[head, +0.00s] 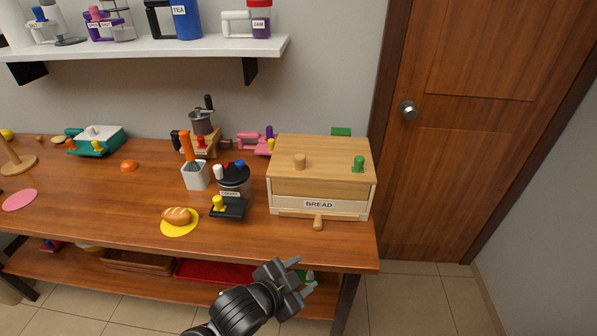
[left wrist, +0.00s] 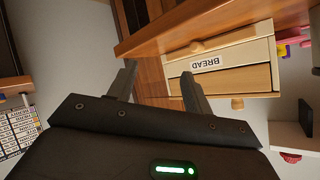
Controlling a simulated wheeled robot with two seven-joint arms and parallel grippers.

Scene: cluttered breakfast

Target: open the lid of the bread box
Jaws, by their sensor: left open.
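The bread box (head: 322,185) stands at the right end of the wooden counter, with a "BREAD" label on its cream front. Its wooden lid (head: 330,153) is down, with a wooden knob (head: 300,161) and a green knob (head: 358,163) on top. A wooden handle (head: 318,223) sticks out low at the front. My left gripper (head: 298,274) is open and empty, below and in front of the counter's front edge, apart from the box. In the left wrist view the box (left wrist: 222,68) appears turned, beyond the open fingers (left wrist: 158,82). My right gripper is not in view.
A wall shelf (head: 150,47) hangs above. A lower shelf holds a red tray (head: 215,272). A door (head: 450,130) is at right.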

